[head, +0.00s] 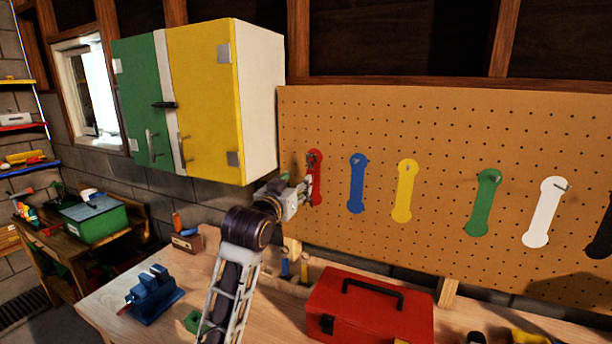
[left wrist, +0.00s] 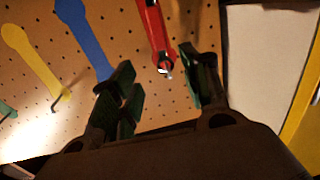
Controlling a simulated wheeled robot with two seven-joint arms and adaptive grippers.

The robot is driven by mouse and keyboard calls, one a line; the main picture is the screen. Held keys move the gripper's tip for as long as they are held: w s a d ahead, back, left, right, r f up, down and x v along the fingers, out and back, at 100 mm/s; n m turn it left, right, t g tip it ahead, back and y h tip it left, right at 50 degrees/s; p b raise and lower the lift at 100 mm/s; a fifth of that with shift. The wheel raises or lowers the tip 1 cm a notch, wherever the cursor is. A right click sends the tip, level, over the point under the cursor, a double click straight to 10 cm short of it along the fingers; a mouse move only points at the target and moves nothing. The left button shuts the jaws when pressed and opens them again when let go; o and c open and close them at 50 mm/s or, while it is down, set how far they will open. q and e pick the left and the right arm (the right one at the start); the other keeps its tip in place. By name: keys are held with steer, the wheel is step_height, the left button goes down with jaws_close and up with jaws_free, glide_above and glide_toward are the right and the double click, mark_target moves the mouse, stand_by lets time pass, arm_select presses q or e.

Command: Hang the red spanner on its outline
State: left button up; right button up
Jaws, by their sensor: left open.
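The red spanner (left wrist: 154,28) is on the pegboard over the red outline (head: 317,187), its ring end around a metal peg (left wrist: 168,75) as far as the left wrist view shows. The outline is mostly covered by the spanner. In the head view the spanner (head: 312,160) is partly hidden by my left gripper (head: 306,188). That gripper also shows in the left wrist view (left wrist: 160,88), open, with its dark green fingers apart on either side of the spanner's ring end and no visible contact. My right gripper is out of view.
Blue (head: 357,184), yellow (head: 404,192), green (head: 482,203) and white (head: 545,213) outlines with pegs continue rightward. The green and yellow cabinet (head: 205,100) stands close left of my gripper. Below, the workbench (head: 255,318) holds a red toolbox (head: 370,308) and a blue vise (head: 153,294).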

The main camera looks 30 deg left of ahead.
mark_target(310, 170)
arm_select(q)
steer(key=shift+w+a+p, duration=0.25)
steer(key=shift+w+p, duration=0.2)
steer(key=shift+w, duration=1.75)
steer(key=shift+w+a+p, duration=0.3)
steer(key=shift+w+p, duration=0.15)
steer(key=shift+w, duration=1.7)
steer(key=shift+w+a+p, duration=0.25)
steer(key=shift+w+p, duration=0.2)
steer(key=shift+w, duration=1.75)
steer(key=shift+c, duration=0.2)
jaws_close()
